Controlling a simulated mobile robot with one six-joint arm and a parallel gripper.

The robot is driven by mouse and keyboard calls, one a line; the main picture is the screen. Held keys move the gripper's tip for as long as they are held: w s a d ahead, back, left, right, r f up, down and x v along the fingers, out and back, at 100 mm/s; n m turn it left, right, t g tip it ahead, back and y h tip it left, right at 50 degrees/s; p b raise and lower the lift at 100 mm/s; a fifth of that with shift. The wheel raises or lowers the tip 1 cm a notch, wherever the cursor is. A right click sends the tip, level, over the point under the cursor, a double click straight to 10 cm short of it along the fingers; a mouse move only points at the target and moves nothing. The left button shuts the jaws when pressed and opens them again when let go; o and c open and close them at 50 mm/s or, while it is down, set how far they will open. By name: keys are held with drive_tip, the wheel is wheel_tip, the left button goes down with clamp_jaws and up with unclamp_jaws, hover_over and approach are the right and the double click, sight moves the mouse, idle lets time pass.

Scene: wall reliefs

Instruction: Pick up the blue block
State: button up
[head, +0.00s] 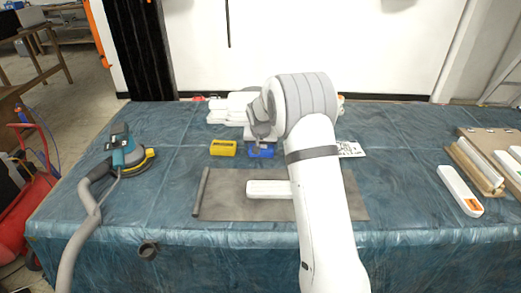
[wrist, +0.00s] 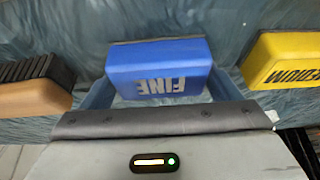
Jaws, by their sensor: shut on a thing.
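The blue block (head: 262,153) is at the middle of the table, just right of the yellow block, in the head view. In the wrist view the blue block (wrist: 158,66) shows its face with the word FINE, upside down. My gripper (head: 261,144) reaches down onto it from above in the head view. In the wrist view my gripper (wrist: 160,88) has a finger at each side of the block and is shut on it. I cannot tell whether the block touches the table.
The yellow block (head: 223,148) stands close by; it is at right in the wrist view (wrist: 283,60). A brown and black block (wrist: 35,85) is at left there. A white piece (head: 269,188) lies on a grey mat (head: 225,206). A sander (head: 128,153) stands at left.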

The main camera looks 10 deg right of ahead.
wheel_tip(320, 180, up, 10)
drive_tip(key=shift+r, duration=0.1)
idle(0.4)
